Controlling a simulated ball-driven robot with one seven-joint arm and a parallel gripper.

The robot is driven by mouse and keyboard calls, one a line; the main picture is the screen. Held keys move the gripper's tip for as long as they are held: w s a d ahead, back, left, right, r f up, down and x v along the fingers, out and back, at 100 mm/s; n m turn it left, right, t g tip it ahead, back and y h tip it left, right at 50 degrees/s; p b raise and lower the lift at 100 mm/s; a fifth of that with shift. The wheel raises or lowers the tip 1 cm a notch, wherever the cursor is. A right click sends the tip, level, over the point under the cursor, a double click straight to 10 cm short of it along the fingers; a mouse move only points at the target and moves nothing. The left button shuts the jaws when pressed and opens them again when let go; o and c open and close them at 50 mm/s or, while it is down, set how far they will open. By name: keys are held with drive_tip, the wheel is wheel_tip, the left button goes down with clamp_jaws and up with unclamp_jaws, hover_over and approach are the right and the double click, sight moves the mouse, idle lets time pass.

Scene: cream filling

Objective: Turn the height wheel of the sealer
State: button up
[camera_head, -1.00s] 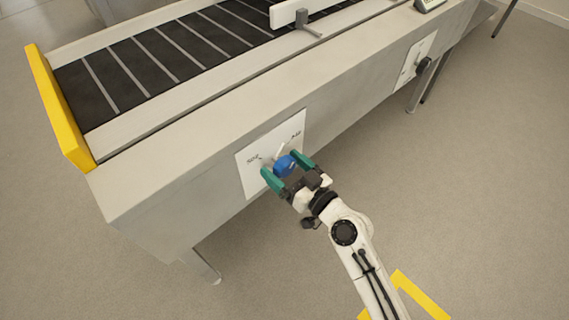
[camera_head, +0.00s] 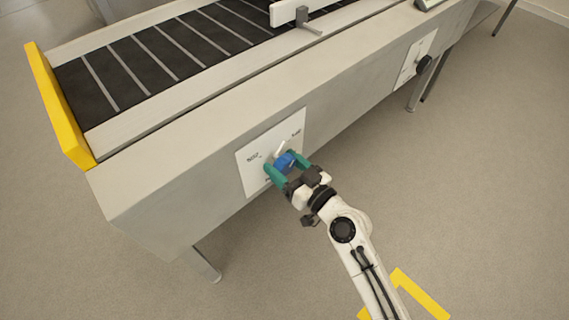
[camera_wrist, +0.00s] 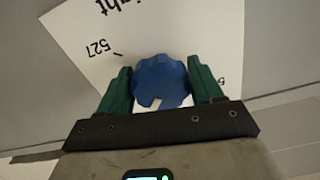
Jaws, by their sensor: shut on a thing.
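The blue height wheel (camera_head: 284,161) sits on a white label plate (camera_head: 256,150) on the side of the grey conveyor body. My gripper (camera_head: 288,170) reaches it from the front right, with one green finger on each side of the wheel. In the wrist view the blue knob (camera_wrist: 162,80) is between the two green fingers (camera_wrist: 160,88), and they are shut on it. A white mark shows on the knob's lower edge in that view. The plate (camera_wrist: 80,40) carries the number 527 and part of a word ending in "ight". Other print is partly hidden by the right finger.
A black knob (camera_head: 424,64) on a second white plate (camera_head: 408,62) is further right along the same side. The conveyor belt (camera_head: 150,62) with a yellow end plate (camera_head: 58,105) runs above. The floor around my arm is clear, with yellow tape (camera_head: 420,294).

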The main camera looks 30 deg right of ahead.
drive_tip(key=m, duration=0.4)
drive_tip(key=shift+m, duration=0.3)
drive_tip(key=m+p, duration=0.1)
drive_tip(key=m, duration=0.3)
drive_tip(key=shift+m, duration=0.3)
drive_tip(key=m+p, duration=0.1)
drive_tip(key=m, duration=0.3)
drive_tip(key=shift+r+m, duration=0.1)
drive_tip(key=shift+m, duration=0.2)
drive_tip(key=shift+s+m+p, duration=0.1)
drive_tip(key=shift+m+p, duration=0.55)
drive_tip(key=shift+m, duration=1.35)
drive_tip(key=o, duration=1)
